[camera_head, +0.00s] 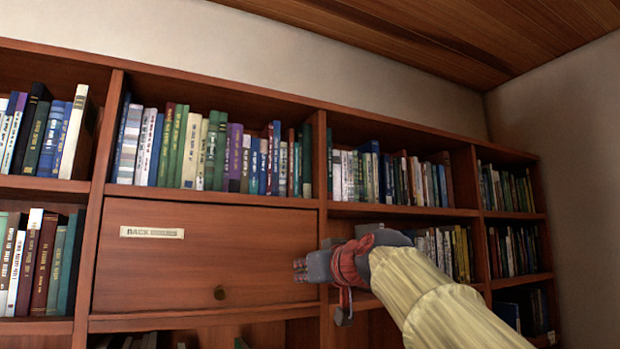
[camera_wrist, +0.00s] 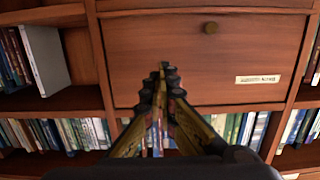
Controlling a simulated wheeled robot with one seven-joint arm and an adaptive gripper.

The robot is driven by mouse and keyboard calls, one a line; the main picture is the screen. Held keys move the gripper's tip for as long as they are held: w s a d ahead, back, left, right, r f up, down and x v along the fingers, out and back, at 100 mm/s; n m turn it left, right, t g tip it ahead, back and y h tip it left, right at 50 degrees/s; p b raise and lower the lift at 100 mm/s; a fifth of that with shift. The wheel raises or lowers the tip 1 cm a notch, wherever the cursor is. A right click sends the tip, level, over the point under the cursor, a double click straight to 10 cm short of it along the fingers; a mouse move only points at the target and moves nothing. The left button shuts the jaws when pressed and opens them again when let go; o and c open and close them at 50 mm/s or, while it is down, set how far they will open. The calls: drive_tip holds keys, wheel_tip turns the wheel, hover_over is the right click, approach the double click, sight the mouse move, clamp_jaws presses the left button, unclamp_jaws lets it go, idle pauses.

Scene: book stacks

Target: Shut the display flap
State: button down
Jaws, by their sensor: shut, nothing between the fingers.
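My gripper (camera_head: 301,270) is shut and empty, in front of the flap's right side. Its fingertips (camera_wrist: 166,70) meet over the panel, away from the knob; I cannot tell if they touch it.
Rows of books (camera_head: 210,150) fill the shelf above the flap. A wooden upright (camera_head: 323,230) separates it from more bookshelves (camera_head: 395,180) on the right, partly behind my arm. Another bay of books (camera_head: 35,265) is at the left.

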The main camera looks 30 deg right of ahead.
drive_tip(key=shift+w+f+b, duration=0.85)
drive_tip(key=shift+w+f, duration=1.35)
drive_tip(key=shift+w, duration=0.9)
drive_tip(key=shift+w+f+b, duration=0.8)
drive_tip(key=shift+w+f, duration=1.45)
drive_tip(key=shift+w, duration=0.9)
drive_tip(key=shift+w+f+b, duration=0.85)
drive_tip(key=shift+w+f, duration=1.35)
drive_tip(key=shift+w, duration=0.9)
drive_tip(key=shift+s, duration=0.1)
